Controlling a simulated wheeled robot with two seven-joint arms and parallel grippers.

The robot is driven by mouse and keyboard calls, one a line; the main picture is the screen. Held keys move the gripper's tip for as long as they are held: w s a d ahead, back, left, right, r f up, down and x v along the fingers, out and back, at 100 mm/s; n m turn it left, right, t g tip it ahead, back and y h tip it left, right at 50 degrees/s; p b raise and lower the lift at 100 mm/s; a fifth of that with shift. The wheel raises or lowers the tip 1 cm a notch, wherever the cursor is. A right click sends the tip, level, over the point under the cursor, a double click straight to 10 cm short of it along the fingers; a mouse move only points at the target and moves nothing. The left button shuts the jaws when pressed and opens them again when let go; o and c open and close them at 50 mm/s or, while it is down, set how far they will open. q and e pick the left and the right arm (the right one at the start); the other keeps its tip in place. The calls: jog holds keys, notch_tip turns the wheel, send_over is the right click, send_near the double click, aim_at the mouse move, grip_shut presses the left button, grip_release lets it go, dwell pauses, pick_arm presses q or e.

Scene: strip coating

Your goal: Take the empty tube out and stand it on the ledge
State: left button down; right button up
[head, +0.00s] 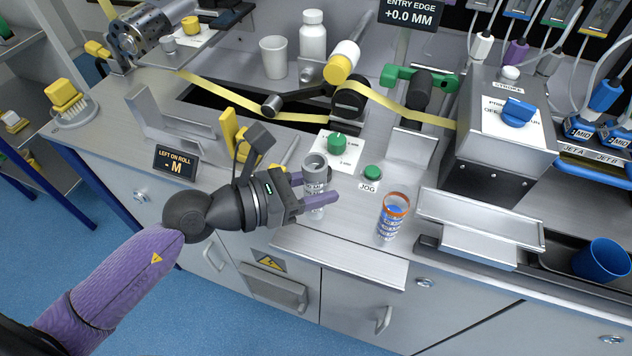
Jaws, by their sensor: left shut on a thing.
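My left gripper (318,190) is shut on a grey, open-topped tube (315,172) with a printed label. The tube is upright between the purple fingers, which cover part of its label. Its lower end is near the bench top; I cannot tell whether it touches. A second tube (392,222) with an orange rim and blue markings stands to the right, apart from the gripper. A flat metal ledge (345,258) runs along the bench front, below and right of the held tube. My right gripper is not in view.
A green knob (337,143) and a green JOG button (372,173) are close behind the held tube. A yellow strip (405,108) crosses behind them. A metal tray (480,218) and a blue cup (601,259) are at right. The ledge surface looks clear.

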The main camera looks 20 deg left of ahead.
pick_arm(q)
jog(key=shift+f, duration=0.2)
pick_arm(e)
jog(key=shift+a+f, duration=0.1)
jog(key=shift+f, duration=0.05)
pick_arm(q)
jog(key=shift+f, duration=0.1)
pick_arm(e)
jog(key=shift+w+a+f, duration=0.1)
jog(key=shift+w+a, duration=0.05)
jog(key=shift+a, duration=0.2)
pick_arm(q)
jog(key=shift+f, duration=0.1)
jog(key=shift+f, duration=0.1)
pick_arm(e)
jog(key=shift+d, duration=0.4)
pick_arm(q)
jog(key=shift+c, duration=1)
grip_release()
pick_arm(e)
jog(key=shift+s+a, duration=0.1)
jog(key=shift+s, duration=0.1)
